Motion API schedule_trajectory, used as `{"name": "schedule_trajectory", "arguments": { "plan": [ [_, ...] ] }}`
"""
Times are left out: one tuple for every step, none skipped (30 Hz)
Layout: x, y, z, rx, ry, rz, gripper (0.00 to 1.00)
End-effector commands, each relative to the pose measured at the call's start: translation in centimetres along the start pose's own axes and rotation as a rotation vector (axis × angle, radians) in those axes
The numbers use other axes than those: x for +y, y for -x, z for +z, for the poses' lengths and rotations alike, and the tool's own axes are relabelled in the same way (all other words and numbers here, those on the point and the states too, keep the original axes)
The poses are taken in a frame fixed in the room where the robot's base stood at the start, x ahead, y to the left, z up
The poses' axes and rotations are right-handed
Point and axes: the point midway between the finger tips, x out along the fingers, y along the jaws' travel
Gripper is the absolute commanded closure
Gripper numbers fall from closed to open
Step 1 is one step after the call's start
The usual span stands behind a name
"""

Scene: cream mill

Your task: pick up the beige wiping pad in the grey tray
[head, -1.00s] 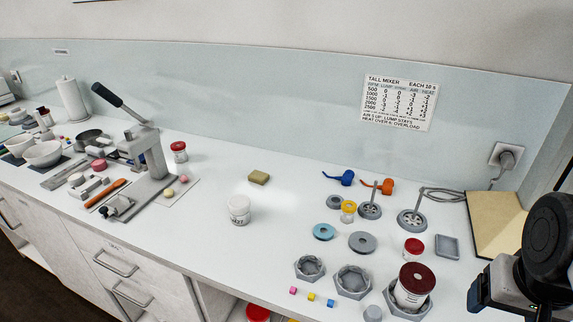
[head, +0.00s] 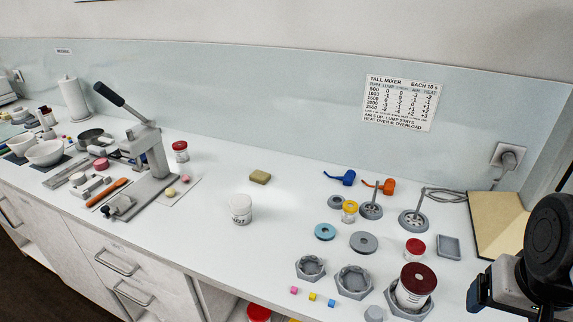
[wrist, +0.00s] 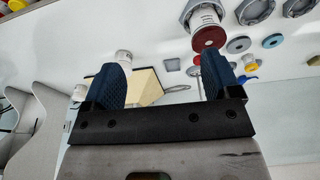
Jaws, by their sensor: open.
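A beige-brown block-shaped pad (head: 260,177) lies on the bare white counter, right of the lever press. No tray is under it, and I cannot tell whether it is the wiping pad. A small grey tray (head: 449,246) at the right looks empty. It also shows in the wrist view (wrist: 172,64). Small pale and yellowish items at the far left end are too small to tell apart. My gripper (head: 477,291) is at the lower right, far from the pad. In the wrist view my gripper (wrist: 165,68) has its blue fingers wide apart with nothing held.
The lever press (head: 150,160) stands at left centre. A white jar (head: 240,208) stands in front of the pad. A beige board (head: 500,222) lies at the back right.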

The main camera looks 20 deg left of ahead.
Motion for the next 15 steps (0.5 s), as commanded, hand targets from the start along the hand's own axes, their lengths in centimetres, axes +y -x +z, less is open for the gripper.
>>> {"name": "schedule_trajectory", "arguments": {
  "plan": [
    [0.0, 0.0, 0.0, 0.000, 0.000, 0.000, 0.17],
    [0.0, 0.0, 0.0, 0.000, 0.000, 0.000, 0.17],
    [0.0, 0.0, 0.0, 0.000, 0.000, 0.000, 0.17],
    [0.0, 0.0, 0.0, 0.000, 0.000, 0.000, 0.17],
    [0.0, 0.0, 0.0, 0.000, 0.000, 0.000, 0.17],
    [0.0, 0.0, -0.1, 0.000, 0.001, 0.000, 0.17],
    [0.0, 0.0, -0.1, 0.000, 0.003, 0.000, 0.17],
    [-0.1, 0.0, -0.2, -0.001, 0.004, -0.001, 0.17],
    [-0.1, 0.1, -0.4, -0.002, 0.008, -0.001, 0.17],
    [-0.2, 0.1, -0.6, -0.002, 0.012, -0.002, 0.17],
    [-0.3, 0.2, -0.8, -0.003, 0.017, -0.002, 0.17],
    [-0.4, 0.3, -1.2, -0.004, 0.025, -0.003, 0.17],
    [-0.6, 0.3, -1.6, -0.005, 0.033, -0.004, 0.17],
    [-0.7, 0.3, -1.9, -0.007, 0.042, -0.005, 0.17],
    [-0.9, 0.4, -2.5, -0.010, 0.056, -0.007, 0.17]
  ]
}}
